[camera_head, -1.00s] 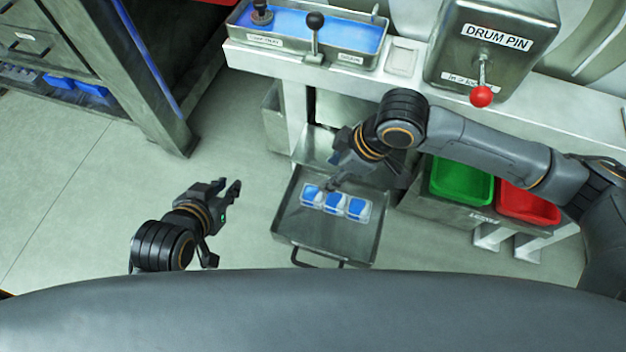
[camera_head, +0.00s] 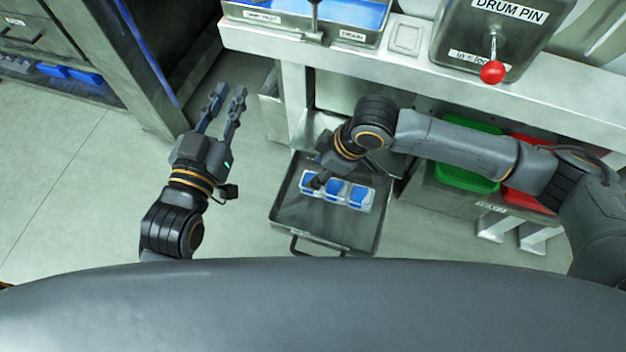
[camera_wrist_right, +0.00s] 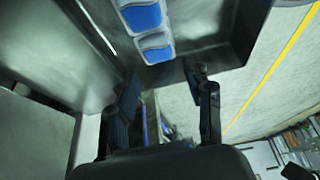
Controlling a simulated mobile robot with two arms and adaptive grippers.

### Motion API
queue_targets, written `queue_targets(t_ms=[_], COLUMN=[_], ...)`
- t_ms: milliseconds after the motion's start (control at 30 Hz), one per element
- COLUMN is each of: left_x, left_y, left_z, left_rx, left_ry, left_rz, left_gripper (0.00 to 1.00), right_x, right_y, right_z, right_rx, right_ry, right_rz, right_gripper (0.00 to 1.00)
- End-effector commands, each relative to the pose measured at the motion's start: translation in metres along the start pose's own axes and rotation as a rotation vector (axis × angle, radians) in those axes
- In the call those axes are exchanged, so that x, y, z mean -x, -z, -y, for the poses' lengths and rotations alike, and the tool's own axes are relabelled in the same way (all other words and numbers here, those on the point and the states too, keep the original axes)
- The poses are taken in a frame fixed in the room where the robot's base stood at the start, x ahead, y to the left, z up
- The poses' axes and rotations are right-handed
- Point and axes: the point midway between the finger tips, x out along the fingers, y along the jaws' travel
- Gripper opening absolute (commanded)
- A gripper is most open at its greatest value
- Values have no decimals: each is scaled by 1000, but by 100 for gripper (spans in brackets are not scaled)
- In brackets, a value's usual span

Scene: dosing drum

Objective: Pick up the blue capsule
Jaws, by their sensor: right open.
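Several blue capsules (camera_head: 336,190) sit in a row in a clear holder inside a grey metal tray (camera_head: 300,226). Two blue pieces show near the top of the right wrist view (camera_wrist_right: 142,17).
A workbench (camera_head: 340,62) stands behind the tray, carrying a blue-lined trough (camera_head: 350,14) and a drum pin box with a red knob (camera_head: 492,72). Green (camera_head: 466,176) and red (camera_head: 528,200) bins are to the right. The floor left of the tray is clear.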

Motion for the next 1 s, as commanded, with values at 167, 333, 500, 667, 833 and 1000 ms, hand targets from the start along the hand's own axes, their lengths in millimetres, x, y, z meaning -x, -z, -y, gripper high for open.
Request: queue_targets(t_ms=[167,333,500,667,833,1000], left_x=[-1,4,16,30,38,39], left_y=[17,49,81,103,114,115], left_z=[-3,-7,-11,-13,-14,-14], left_rx=[3,8,16,22,26,26], left_ry=[-6,-16,-26,-32,-35,-35], left_rz=[-105,-296,-488,-635,-703,-709], left_gripper=[19,19,19,19,19,19], right_x=[-10,-23,-36,-48,-52,-52], right_y=[0,-1,0,0,0,0], right_z=[0,-1,-1,-1,-1,-1], right_rx=[0,1,1,1,1,1], right_ry=[0,0,0,-1,-1,-1], right_rz=[0,0,0,0,0,0], right_gripper=[51,51,51,51,51,51])
